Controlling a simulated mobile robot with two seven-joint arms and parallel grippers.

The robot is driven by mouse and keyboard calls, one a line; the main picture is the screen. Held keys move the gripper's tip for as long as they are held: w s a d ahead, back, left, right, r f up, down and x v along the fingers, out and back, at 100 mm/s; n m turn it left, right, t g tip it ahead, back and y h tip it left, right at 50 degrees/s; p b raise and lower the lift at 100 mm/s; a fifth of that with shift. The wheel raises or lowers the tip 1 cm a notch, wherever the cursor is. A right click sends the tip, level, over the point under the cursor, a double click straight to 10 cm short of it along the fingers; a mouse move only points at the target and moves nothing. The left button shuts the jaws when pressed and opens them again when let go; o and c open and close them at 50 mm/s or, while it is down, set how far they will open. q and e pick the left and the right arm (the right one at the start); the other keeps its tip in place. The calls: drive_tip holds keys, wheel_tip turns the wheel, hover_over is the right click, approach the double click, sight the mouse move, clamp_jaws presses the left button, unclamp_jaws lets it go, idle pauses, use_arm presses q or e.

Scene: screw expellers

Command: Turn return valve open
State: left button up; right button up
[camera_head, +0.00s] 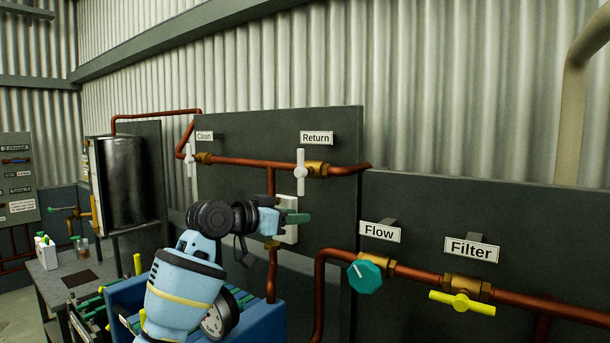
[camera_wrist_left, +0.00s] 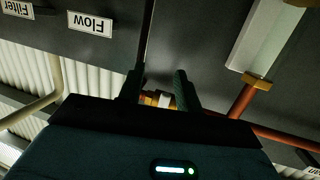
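The return valve (camera_head: 316,169) is a brass body on a horizontal copper pipe below the "Return" label (camera_head: 317,138). Its white handle (camera_head: 301,171) stands upright, across the pipe. My left gripper (camera_head: 297,217) is just below and in front of the handle, pointing right, its green fingertips apart from it. In the left wrist view the two fingers of my left gripper (camera_wrist_left: 159,85) are spread with nothing held. The brass and white return valve (camera_wrist_left: 163,99) shows beyond the gap between them, partly hidden by the gripper body. My right gripper is not in view.
A similar white-handled valve (camera_head: 189,160) is under the "Clean" label (camera_head: 205,136). A white box (camera_head: 288,208) is on the panel behind my gripper. The teal flow knob (camera_head: 365,276) and yellow filter handle (camera_head: 462,302) are at the lower right. Copper pipes cross the panels.

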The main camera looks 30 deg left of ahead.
use_arm(q)
drive_tip(key=t+h, duration=0.1)
drive_tip(key=t, duration=0.1)
approach(301, 169)
drive_tip(key=w+r, duration=0.2)
drive_tip(key=w, duration=0.1)
drive_tip(key=shift+f+x, duration=0.2)
drive_tip(key=shift+x, duration=1.75)
drive_tip(key=shift+f+x, duration=0.2)
drive_tip(key=shift+x, duration=1.7)
drive_tip(key=shift+d, duration=0.1)
drive_tip(key=shift+c, duration=0.2)
clamp_jaws()
